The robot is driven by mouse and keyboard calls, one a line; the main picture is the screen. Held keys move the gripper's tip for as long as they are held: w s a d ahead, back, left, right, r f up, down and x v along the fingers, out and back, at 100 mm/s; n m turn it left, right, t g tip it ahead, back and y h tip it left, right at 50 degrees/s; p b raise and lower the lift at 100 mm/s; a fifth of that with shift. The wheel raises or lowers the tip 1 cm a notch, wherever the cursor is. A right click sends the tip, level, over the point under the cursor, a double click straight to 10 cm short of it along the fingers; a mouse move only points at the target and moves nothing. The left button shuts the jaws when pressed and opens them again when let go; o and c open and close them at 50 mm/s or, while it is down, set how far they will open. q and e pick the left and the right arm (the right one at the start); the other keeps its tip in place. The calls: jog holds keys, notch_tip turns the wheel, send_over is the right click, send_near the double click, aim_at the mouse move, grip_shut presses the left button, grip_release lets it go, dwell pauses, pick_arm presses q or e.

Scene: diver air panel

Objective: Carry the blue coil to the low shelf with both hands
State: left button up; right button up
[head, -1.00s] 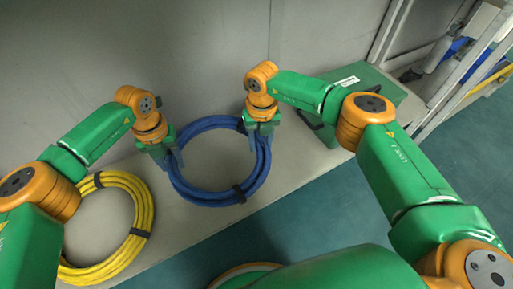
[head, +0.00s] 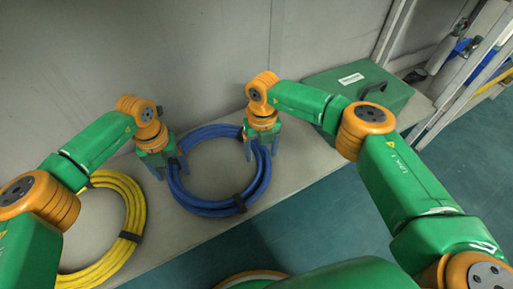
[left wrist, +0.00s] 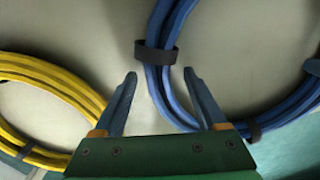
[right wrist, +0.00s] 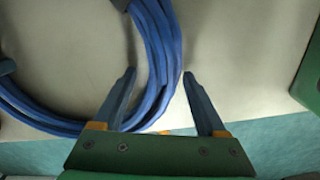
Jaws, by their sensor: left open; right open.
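The blue coil (head: 208,207) lies flat on the pale bench, with dark bands around it. My left gripper (head: 168,170) is open at the coil's left side. In the left wrist view the coil's strands (left wrist: 171,97) run between its spread fingers (left wrist: 160,73), near a dark band. My right gripper (head: 262,149) is open at the coil's upper right side. In the right wrist view the strands (right wrist: 157,60) pass between its fingers (right wrist: 159,73). Neither gripper is closed on the coil. I cannot make out the low shelf for certain.
A yellow coil (head: 133,215) lies on the bench (head: 190,238) left of the blue one. A green case (head: 378,92) stands at the bench's right end. A metal rack (head: 462,75) is at the upper right. A grey wall (head: 190,60) rises behind, and teal floor lies in front.

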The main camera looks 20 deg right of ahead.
pick_arm(q)
notch_tip(320, 180, up, 12)
pick_arm(e)
notch_tip(320, 180, up, 12)
dwell(0.4)
